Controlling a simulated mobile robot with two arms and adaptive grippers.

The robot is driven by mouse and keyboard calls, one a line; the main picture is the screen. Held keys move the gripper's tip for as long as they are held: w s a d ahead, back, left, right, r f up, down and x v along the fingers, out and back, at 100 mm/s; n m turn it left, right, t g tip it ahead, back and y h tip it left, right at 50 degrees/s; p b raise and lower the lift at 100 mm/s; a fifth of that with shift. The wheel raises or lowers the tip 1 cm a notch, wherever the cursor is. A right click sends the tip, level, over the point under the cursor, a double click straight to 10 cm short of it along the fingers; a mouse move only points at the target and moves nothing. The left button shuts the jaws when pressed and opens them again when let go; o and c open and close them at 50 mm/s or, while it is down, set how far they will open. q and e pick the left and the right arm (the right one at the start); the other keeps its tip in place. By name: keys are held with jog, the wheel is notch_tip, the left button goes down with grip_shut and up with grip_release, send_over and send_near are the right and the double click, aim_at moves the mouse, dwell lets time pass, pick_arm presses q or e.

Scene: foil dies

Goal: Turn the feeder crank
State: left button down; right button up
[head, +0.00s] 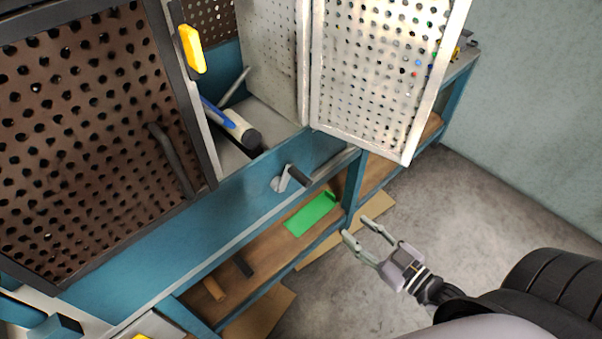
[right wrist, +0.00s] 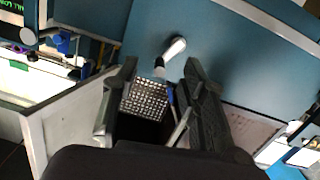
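The feeder crank (head: 282,182) sits on the blue front panel of the bench. It has a pale metal arm and a dark handle (head: 298,176). In the right wrist view the crank (right wrist: 174,48) shows ahead of the fingers, its pale arm slanting down to the dark handle. My right gripper (head: 359,229) is open and empty, below and right of the crank in the head view, and apart from it. In the right wrist view the two fingers of this gripper (right wrist: 160,66) are spread, with the handle end appearing between their tips. My left gripper is not in view.
A perforated white door (head: 375,75) stands open above and right of the crank. A brown perforated door (head: 85,130) with a dark handle is at left. A green piece (head: 312,214) lies on the wooden lower shelf. The concrete floor (head: 470,205) at right is clear.

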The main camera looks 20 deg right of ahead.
aim_at(301, 178)
notch_tip(301, 178, up, 5)
jog(key=a+y, duration=0.1)
jog(key=a, duration=0.1)
jog(key=shift+t, duration=0.4)
jog(key=p+x, duration=0.2)
jog(key=x, duration=1.5)
jog(key=shift+w+f, duration=0.15)
jog(key=shift+d, duration=0.1)
grip_shut()
